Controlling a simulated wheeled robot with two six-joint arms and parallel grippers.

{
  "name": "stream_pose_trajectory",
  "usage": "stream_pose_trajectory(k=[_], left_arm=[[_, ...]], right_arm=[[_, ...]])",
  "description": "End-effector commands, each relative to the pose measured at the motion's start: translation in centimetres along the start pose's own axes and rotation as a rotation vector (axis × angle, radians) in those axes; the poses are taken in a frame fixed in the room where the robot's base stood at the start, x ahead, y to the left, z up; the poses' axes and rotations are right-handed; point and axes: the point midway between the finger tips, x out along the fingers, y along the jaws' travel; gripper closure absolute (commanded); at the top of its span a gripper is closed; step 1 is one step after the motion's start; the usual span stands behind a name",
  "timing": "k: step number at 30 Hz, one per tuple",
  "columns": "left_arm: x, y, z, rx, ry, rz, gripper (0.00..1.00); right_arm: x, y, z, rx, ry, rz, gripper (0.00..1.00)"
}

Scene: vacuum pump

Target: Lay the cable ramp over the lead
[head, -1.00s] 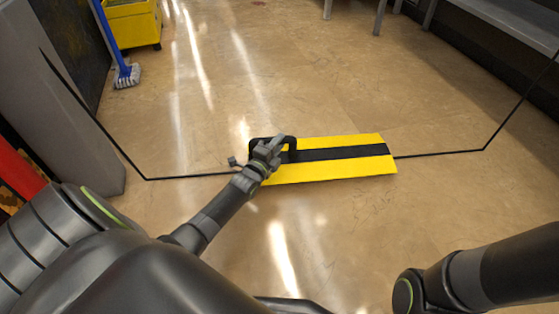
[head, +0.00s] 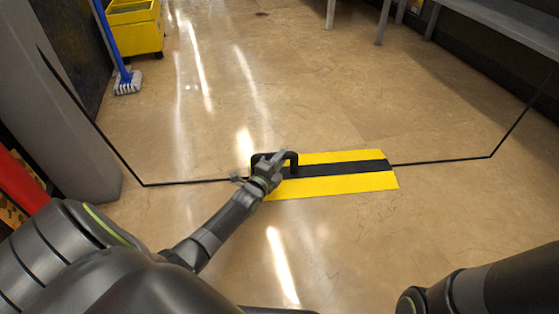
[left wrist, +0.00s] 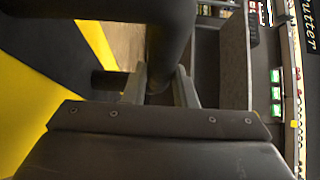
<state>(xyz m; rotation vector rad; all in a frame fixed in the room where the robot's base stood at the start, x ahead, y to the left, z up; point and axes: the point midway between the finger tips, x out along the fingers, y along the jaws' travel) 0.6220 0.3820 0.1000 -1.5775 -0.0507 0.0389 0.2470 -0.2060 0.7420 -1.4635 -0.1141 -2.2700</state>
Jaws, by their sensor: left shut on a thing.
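The cable ramp (head: 345,185) is a flat yellow board with a black stripe along its middle and a black handle (head: 291,160) at its left end. The dark lead (head: 195,182) crosses the floor and runs up to both ends of the ramp, roughly in line with the stripe. The stretch between is hidden. My left gripper (head: 268,168) is shut on the handle. In the left wrist view, the dark handle (left wrist: 168,45) is between the fingers, with the yellow ramp (left wrist: 20,105) on the left. Any gap under the ramp cannot be told. My right gripper is out of view.
A grey column (head: 60,110) stands at the left. A yellow mop bucket (head: 135,28) and a blue-handled mop (head: 127,82) are at the back left. A grey bench (head: 500,25) is at the back right. The floor around the ramp is clear.

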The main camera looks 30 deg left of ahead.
Motion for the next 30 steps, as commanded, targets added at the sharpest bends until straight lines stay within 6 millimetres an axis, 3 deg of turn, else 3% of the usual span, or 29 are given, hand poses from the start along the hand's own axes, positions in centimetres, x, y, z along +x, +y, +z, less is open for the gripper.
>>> stream_pose_trajectory(k=[1, 2, 6, 16, 19, 30], left_arm=[[0.2, -0.2, -0.1, -0.004, 0.002, -0.011, 1.0], [0.0, 0.1, 0.0, 0.0, 0.0, 0.0, 0.71], [0.0, 0.1, 0.0, 0.0, 0.0, 0.0, 0.53], [0.0, -0.2, 0.0, 0.0, 0.0, 0.0, 0.53], [-0.8, -0.2, 0.0, 0.0, -0.001, 0.003, 0.53], [-7.5, -0.6, 0.0, 0.0, -0.001, 0.005, 0.53]], right_arm=[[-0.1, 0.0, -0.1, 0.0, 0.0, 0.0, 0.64], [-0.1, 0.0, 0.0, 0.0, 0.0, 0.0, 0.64], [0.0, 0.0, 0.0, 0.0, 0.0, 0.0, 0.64], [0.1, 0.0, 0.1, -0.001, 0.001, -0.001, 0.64], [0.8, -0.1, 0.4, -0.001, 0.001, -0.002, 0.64], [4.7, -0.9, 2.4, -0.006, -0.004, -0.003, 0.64]])
